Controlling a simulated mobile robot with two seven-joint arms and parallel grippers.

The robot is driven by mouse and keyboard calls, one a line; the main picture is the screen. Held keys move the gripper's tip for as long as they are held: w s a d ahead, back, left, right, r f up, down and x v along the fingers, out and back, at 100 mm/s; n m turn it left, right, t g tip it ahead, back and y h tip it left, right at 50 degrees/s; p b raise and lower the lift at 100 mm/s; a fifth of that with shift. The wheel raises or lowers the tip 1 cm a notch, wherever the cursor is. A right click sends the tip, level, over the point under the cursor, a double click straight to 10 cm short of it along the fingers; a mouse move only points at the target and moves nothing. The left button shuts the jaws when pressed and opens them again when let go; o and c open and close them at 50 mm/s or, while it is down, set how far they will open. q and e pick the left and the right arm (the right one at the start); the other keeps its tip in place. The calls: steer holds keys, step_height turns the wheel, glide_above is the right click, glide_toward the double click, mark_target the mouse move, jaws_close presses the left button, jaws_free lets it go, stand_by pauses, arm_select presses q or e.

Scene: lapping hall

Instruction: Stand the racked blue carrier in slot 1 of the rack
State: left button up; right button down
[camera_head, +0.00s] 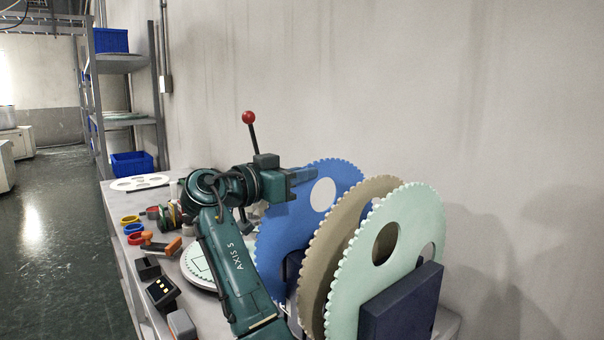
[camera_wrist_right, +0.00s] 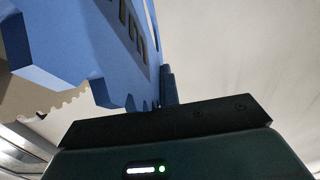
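The blue carrier (camera_head: 285,225), a large toothed disc with a round hole, stands on edge at the back of the row. It fills the upper left of the right wrist view (camera_wrist_right: 75,45). My right gripper (camera_head: 303,176) is at its upper rim, and a finger (camera_wrist_right: 168,85) lies against the carrier; the other finger is hidden. It appears shut on the rim. The dark navy rack (camera_head: 403,305) shows at the near end; its slots and the blue carrier's lower edge are mostly hidden. My left gripper is not in view.
A tan carrier (camera_head: 322,262) and a mint carrier (camera_head: 350,290) stand in front of the blue one. A pale toothed disc (camera_head: 200,262) lies left of the rack. Coloured rings, orange-handled tools and dark boxes crowd the table's left side. A wall rises behind.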

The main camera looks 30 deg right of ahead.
steer(key=shift+f, duration=0.2)
steer(key=c, duration=2.1)
jaws_free()
steer(key=o, duration=0.5)
steer(key=shift+c, duration=0.2)
steer(key=shift+o, duration=0.4)
steer(key=shift+f, duration=0.15)
steer(key=shift+a, duration=0.15)
steer(key=s+a, duration=0.1)
steer(key=a, duration=1.2)
steer(key=shift+b, duration=0.45)
